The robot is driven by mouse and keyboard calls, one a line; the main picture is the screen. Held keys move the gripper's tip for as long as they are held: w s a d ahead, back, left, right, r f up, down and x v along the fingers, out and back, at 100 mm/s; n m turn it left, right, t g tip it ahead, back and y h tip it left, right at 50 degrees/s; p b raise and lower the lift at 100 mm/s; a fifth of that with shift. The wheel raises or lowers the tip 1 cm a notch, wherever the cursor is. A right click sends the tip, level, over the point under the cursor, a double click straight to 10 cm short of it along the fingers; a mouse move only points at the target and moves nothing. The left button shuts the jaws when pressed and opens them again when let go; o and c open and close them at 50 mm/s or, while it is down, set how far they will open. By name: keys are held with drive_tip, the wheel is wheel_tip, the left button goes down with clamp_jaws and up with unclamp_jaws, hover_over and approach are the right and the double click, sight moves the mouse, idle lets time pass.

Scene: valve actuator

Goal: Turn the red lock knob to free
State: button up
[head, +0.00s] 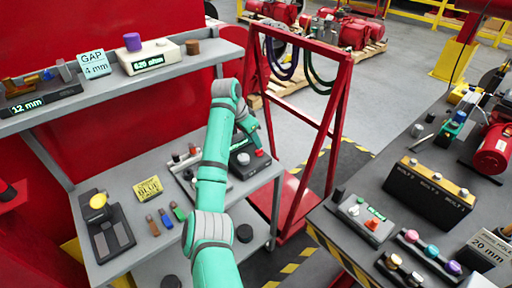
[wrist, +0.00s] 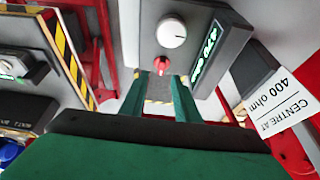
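A red knob (wrist: 162,64) sits beside a round white dial (wrist: 172,33) on a grey box with a green-lit display (wrist: 206,52). In the head view this red knob (head: 260,153) is at the far right end of the left bench. My gripper (wrist: 160,80) points at the knob, with its two green fingers apart and the knob between or just beyond their tips. I cannot tell whether they touch it. In the head view my gripper (head: 257,146) comes down over the box, hiding part of it.
A white card reading "CENTRE AT 400 ohm" (wrist: 285,105) stands beside the box. A red trolley frame (head: 335,125) stands close to the right of the bench. The right bench holds another box with a red control (head: 372,224). Small parts (head: 165,217) lie on the left bench.

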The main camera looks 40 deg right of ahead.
sight(257, 151)
drive_tip(key=shift+x, duration=2.8)
drive_tip(key=shift+a, duration=0.1)
clamp_jaws()
